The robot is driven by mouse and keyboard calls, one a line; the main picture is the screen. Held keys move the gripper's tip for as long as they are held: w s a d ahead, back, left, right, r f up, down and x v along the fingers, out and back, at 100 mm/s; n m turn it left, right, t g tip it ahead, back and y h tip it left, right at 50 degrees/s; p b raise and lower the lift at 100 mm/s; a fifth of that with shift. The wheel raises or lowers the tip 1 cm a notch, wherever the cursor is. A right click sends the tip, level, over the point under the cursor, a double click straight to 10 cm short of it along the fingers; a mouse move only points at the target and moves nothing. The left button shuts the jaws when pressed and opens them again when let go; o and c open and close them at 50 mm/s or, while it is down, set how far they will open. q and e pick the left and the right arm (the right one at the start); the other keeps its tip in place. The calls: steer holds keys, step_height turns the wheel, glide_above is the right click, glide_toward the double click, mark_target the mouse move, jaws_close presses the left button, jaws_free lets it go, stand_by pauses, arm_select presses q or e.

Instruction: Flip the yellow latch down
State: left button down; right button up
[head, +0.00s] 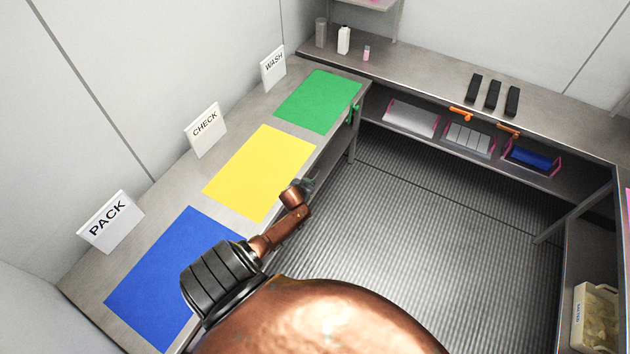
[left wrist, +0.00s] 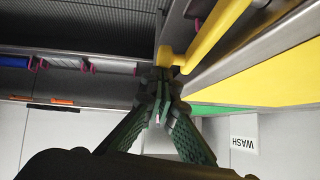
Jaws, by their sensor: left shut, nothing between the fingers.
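The yellow latch (left wrist: 205,42) shows in the left wrist view as a yellow bar with a rounded end, slanting beside the grey counter edge. In the head view I cannot see it; my arm and the counter edge hide that spot. My left gripper (left wrist: 160,78) is shut and empty, its dark green fingers brought together at the tips. The fingertips are right by the rounded end of the latch; I cannot tell whether they touch it. In the head view the left gripper (head: 300,186) is at the counter's front edge, beside the yellow mat (head: 258,170). My right gripper is not in view.
The counter also holds a blue mat (head: 165,275), a green mat (head: 318,100) and PACK, CHECK and WASH signs. Trays sit on the back shelf, including a blue one (head: 532,158). The grooved floor is clear.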

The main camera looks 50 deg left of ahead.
arm_select(q)
steer(key=shift+w+a+f+b, duration=0.1)
steer(key=shift+w+f+b, duration=0.25)
steer(key=shift+f, duration=0.25)
steer(key=shift+w, duration=0.1)
steer(key=s+d+r+p, duration=0.1)
steer(key=s+r+p, duration=0.1)
steer(key=r, duration=0.4)
steer(key=s+d+r+p, duration=0.2)
steer(key=r, duration=0.4)
steer(key=shift+s+p, duration=0.35)
steer(key=shift+s, duration=0.05)
stand_by(0.4)
